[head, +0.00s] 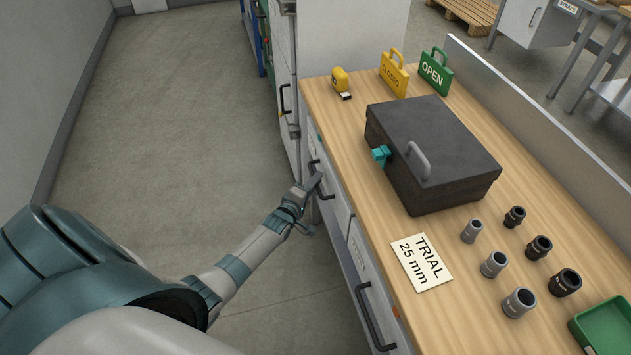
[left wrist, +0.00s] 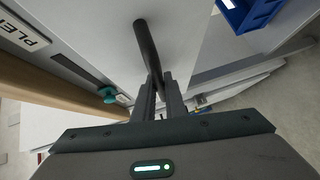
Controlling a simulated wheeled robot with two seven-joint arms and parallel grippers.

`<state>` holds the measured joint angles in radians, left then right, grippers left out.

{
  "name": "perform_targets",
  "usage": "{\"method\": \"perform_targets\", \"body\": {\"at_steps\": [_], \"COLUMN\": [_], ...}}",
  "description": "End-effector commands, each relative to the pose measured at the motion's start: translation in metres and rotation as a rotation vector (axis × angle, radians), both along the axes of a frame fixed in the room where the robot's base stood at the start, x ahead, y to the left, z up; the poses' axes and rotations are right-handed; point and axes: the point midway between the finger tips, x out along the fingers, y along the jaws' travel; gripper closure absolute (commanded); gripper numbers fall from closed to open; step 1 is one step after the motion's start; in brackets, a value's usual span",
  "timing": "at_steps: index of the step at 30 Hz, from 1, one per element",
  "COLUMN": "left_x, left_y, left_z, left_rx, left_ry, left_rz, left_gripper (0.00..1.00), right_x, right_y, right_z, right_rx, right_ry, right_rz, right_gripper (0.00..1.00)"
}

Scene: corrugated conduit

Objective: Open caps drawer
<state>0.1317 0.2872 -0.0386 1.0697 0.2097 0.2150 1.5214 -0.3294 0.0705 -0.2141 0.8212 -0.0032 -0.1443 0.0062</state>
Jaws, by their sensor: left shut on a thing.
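A drawer (head: 333,190) under the wooden bench top has a dark bar handle (head: 323,179). My left gripper (head: 315,184) reaches it from the left. In the left wrist view the gripper (left wrist: 157,84) is shut on that dark handle (left wrist: 147,45), with the bar passing between the fingers. The drawer front looks about flush with the bench in the head view; a small gap cannot be told. I cannot read a caps label on it. My right gripper is not in view.
A second drawer handle (head: 375,318) sits nearer me. On the bench top stand a dark case (head: 432,150), a "TRIAL 25 mm" card (head: 421,262), several conduit fittings (head: 519,302) and a green tray (head: 603,328). The floor (head: 180,120) left of the bench is clear.

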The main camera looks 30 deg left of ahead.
Motion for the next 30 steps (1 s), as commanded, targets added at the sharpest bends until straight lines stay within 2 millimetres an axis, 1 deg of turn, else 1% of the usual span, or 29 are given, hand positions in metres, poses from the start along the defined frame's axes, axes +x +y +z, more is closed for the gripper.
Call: {"method": "perform_targets", "body": {"at_steps": [5,8,14,18,22,26,30], "left_x": [-0.006,-0.013,-0.039,-0.065,-0.092,-0.12,-0.149], "left_y": [0.004,0.011,0.033,0.054,0.077,0.101,0.126], "left_z": [-0.001,-0.001,-0.001,-0.001,-0.002,-0.003,-0.004], "left_rx": [0.002,0.002,0.005,0.004,0.006,0.004,0.005], "left_ry": [0.002,0.003,0.005,0.006,0.007,0.007,0.008], "left_rz": [-0.001,-0.001,-0.001,-0.001,-0.002,-0.002,-0.002], "left_gripper": [1.0,1.0,1.0,1.0,1.0,1.0,1.0], "right_x": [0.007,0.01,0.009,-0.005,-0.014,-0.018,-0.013], "right_y": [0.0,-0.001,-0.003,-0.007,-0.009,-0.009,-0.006], "right_z": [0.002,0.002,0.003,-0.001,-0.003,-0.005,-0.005], "right_rx": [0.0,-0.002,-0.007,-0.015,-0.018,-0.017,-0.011], "right_ry": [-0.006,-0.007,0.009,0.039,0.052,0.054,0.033], "right_rz": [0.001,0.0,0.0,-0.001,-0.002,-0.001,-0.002], "right_gripper": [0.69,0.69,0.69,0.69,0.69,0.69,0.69]}}
